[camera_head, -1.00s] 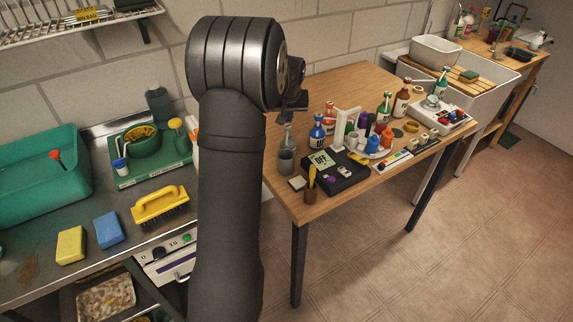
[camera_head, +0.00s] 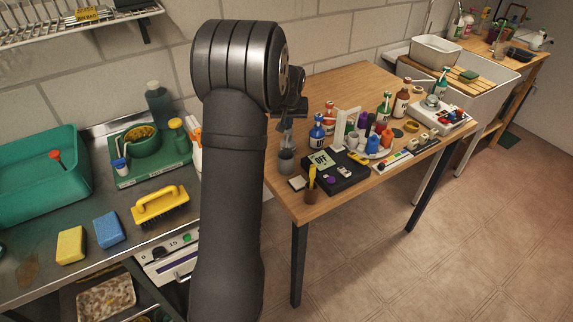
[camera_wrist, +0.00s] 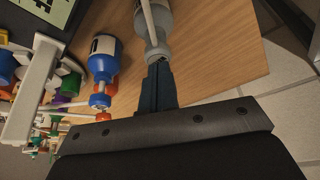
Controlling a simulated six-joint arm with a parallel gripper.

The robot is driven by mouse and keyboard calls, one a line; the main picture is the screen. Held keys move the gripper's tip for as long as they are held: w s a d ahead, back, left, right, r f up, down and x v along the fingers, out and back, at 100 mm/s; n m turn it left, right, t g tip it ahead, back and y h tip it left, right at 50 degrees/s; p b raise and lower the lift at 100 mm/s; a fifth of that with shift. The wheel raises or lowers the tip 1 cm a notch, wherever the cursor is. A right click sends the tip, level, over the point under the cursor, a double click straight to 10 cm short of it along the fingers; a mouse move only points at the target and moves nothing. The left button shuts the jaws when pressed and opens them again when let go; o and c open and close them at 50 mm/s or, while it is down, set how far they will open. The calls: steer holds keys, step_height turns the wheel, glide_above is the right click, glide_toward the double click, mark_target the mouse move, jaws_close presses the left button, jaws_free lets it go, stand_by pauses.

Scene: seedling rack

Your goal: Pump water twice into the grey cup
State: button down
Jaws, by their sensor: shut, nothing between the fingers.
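The grey cup (camera_head: 286,162) stands at the left end of the wooden table, in front of a grey pump bottle (camera_head: 285,141). In the wrist view the pump bottle (camera_wrist: 163,28) shows at the top, with a thin pale rod across it. My gripper (camera_head: 288,118) is above the bottle, pointing down. In the wrist view its fingers (camera_wrist: 157,78) are together at the bottle's narrow top end. They hold nothing; I cannot tell whether they touch the pump. The pump's head is hidden by the fingers. I cannot see into the cup.
A blue bottle (camera_head: 317,132) stands close on the right, also seen in the wrist view (camera_wrist: 103,62). A white stand (camera_head: 346,122) and several bottles are farther right. A black box (camera_head: 336,172) with an OFF label lies in front. The table's left edge is near.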

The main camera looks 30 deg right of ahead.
steer(key=shift+f, duration=0.1)
steer(key=shift+r, duration=1.3)
step_height(320, 180, up, 6)
stand_by(0.6)
steer(key=shift+f, duration=3.7)
